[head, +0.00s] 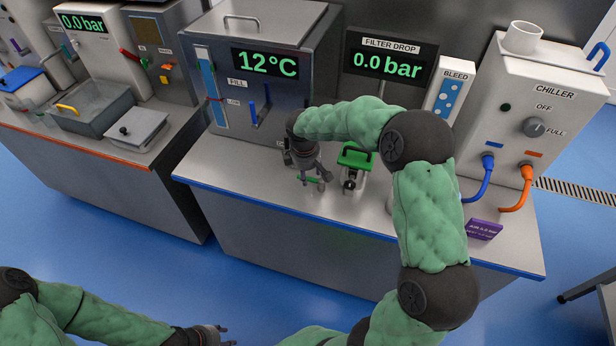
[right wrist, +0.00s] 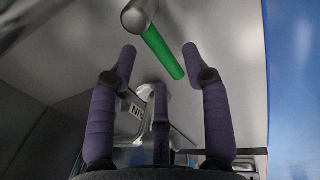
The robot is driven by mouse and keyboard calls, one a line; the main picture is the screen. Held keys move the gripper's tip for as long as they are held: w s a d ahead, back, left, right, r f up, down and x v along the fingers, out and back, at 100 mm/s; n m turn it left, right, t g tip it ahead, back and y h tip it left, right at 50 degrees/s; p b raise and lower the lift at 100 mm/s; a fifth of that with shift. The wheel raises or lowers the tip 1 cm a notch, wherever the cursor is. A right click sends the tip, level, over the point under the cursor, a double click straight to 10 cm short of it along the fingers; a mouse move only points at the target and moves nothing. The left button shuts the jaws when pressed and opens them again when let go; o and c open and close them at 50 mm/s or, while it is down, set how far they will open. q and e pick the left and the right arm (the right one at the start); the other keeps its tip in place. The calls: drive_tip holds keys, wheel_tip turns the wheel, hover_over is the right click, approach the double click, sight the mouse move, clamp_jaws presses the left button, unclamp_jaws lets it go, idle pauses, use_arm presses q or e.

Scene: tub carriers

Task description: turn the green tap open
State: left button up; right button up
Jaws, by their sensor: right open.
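The green tap shows in the right wrist view as a green bar lever (right wrist: 163,53) on a round metal body (right wrist: 138,14). In the head view a small part of the green lever (head: 312,180) shows under my right gripper (head: 314,174), at the front of the steel tank. My right gripper is open and points down at the bench. In the right wrist view its fingers (right wrist: 160,62) stand apart, with the lever between and beyond their tips; I see no clear contact. My left gripper (head: 218,334) is low at the bottom edge, away from the bench; its jaw opening is unclear.
A green-handled fitting (head: 356,158) stands just right of my right gripper. The tank (head: 243,85) reads 12°C; the filter display (head: 387,66) reads 0.0 bar. The chiller (head: 535,110) with blue and orange hoses stands at the right. The bench's front strip (head: 265,196) is clear.

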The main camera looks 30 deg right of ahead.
drive_tip(key=shift+w+d+f, duration=0.15)
drive_tip(key=shift+f, duration=0.65)
drive_tip(key=shift+c, duration=0.3)
clamp_jaws()
drive_tip(key=n+p, duration=0.1)
drive_tip(key=s+n+p, duration=0.1)
drive_tip(key=n+p, duration=0.1)
drive_tip(key=a+n+p, duration=0.1)
drive_tip(key=p, duration=0.1)
drive_tip(key=shift+s+r+t+y, duration=0.2)
drive_tip(key=shift+s+t+y, duration=0.05)
drive_tip(key=shift+t+y, duration=0.05)
drive_tip(key=n+p, duration=0.2)
drive_tip(key=s+n+p, duration=0.1)
drive_tip(key=shift+a+f+y, duration=0.15)
drive_tip(key=shift+a+y, duration=0.1)
drive_tip(key=shift+y, duration=0.05)
